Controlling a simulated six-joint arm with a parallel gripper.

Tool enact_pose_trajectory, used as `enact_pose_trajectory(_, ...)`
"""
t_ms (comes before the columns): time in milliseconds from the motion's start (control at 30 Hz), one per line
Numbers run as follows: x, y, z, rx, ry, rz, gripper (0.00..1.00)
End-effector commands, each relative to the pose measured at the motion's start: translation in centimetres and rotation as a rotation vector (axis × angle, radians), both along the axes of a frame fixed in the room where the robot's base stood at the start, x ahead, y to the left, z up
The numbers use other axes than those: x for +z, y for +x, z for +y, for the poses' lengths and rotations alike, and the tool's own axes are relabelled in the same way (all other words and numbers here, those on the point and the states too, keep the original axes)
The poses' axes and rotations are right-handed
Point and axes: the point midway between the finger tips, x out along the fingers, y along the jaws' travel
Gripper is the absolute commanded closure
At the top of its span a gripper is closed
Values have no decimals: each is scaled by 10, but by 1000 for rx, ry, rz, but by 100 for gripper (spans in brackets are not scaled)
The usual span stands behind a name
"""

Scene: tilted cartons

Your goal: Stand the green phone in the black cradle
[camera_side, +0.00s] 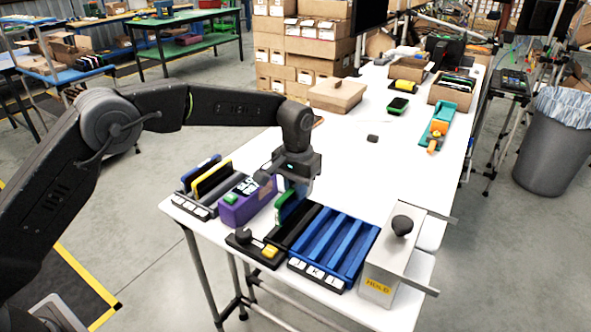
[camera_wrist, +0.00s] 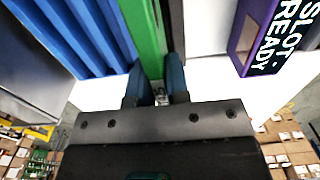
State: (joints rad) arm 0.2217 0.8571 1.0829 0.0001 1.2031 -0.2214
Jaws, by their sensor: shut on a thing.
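The green phone (camera_side: 286,207) is upright between the fingers of my gripper (camera_side: 292,187), over the black cradle (camera_side: 299,225). In the wrist view the phone is a green strip (camera_wrist: 142,38), with a finger of my gripper (camera_wrist: 158,88) on either side of it. A dark strip of the cradle (camera_wrist: 174,35) runs along its right side. The phone's lower edge is hidden, so I cannot tell whether it touches the cradle floor.
A blue slotted rack (camera_side: 335,246) stands right of the cradle, then a grey box (camera_side: 384,268) marked HOLD. A purple box (camera_side: 242,207) and a rack of phones (camera_side: 201,190) stand left.

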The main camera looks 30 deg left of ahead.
Motion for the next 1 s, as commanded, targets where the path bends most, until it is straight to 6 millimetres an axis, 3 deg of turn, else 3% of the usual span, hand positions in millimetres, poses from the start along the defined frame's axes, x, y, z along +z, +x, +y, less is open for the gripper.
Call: enact_pose_trajectory(1000,-53,1,0,0,-1,-3,100)
